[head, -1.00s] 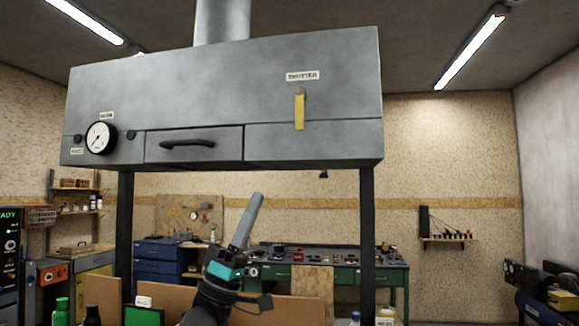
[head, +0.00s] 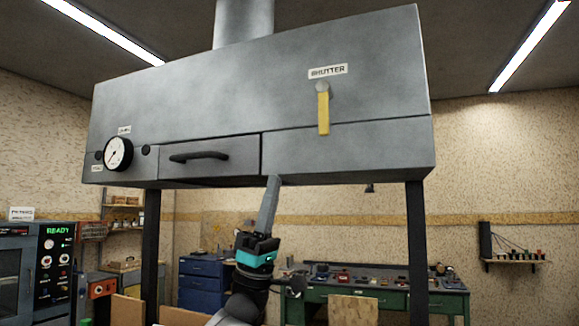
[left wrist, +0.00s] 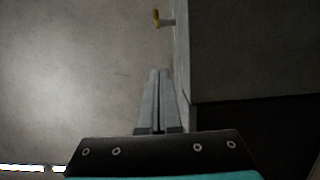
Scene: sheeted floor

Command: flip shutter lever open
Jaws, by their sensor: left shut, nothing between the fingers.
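The yellow shutter lever (head: 323,113) hangs straight down from its round pivot on the front of the grey hood (head: 230,100), under a white "SHUTTER" label (head: 328,71). My left gripper (head: 273,180) is shut and empty, pointing up, with its tips at the hood's lower edge, below and to the left of the lever. In the left wrist view the closed fingers (left wrist: 161,72) point toward the lever (left wrist: 156,17), which shows small at the top with a gap between. My right gripper is not in view.
A drawer with a dark handle (head: 199,156) and a round gauge (head: 118,153) are on the hood's left front. Dark posts (head: 417,250) stand under the hood. A green workbench (head: 380,302) with small items is behind. The air before the lever is clear.

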